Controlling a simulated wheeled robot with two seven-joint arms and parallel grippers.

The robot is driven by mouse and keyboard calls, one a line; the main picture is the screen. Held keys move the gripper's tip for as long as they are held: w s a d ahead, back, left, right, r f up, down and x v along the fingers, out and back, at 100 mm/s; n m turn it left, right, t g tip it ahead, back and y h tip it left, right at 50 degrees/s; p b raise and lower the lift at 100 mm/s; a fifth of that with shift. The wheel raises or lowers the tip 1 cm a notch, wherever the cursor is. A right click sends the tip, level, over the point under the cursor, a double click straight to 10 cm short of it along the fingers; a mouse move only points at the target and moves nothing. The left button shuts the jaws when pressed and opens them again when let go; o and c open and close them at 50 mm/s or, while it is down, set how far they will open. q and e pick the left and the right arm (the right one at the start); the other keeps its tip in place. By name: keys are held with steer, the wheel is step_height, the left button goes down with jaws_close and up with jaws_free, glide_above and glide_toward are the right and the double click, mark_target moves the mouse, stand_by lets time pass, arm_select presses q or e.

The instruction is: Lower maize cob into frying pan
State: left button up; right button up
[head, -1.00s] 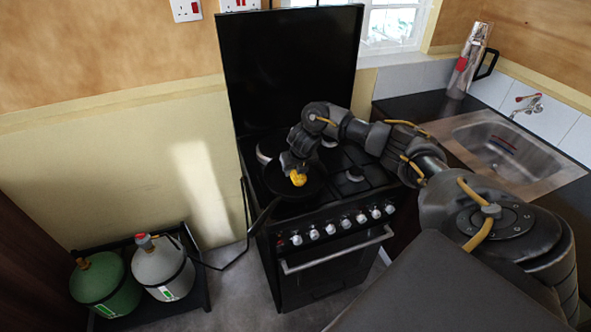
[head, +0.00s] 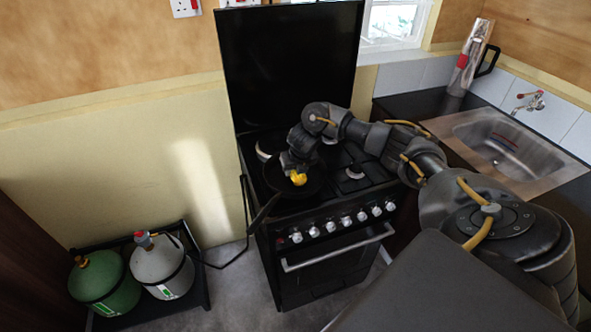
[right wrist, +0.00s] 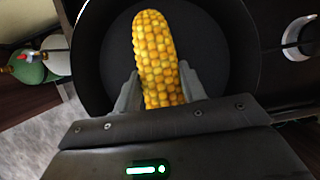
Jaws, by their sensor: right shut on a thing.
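The yellow maize cob (head: 299,178) is at the front left of the black stove (head: 330,240). My right gripper (head: 293,168) is shut on it. In the right wrist view the two grey fingers of the gripper (right wrist: 160,88) pinch the cob (right wrist: 155,50) from both sides near its lower end. The black frying pan (head: 312,188) sits on the front left of the hob, with its handle pointing toward the front left. In the right wrist view the pan (right wrist: 215,45) lies behind the cob; I cannot tell whether the cob touches its floor. My left gripper is out of view.
The stove's black lid (head: 290,65) stands upright behind the hob. Green (head: 105,285) and grey (head: 160,265) gas bottles stand on the floor at left.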

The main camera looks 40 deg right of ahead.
steer(key=shift+f+b, duration=0.45)
steer(key=shift+f, duration=0.15)
stand_by(0.3)
steer(key=o, duration=1.1)
steer(key=shift+s+a+r, duration=0.1)
steer(key=shift+s+r, duration=0.05)
steer(key=shift+r, duration=0.35)
steer(key=v, duration=0.5)
steer(key=p+v, duration=0.2)
steer(key=v, duration=0.2)
steer(key=shift+r, duration=0.1)
steer(key=shift+s+r, duration=0.2)
steer(key=shift+r, duration=0.1)
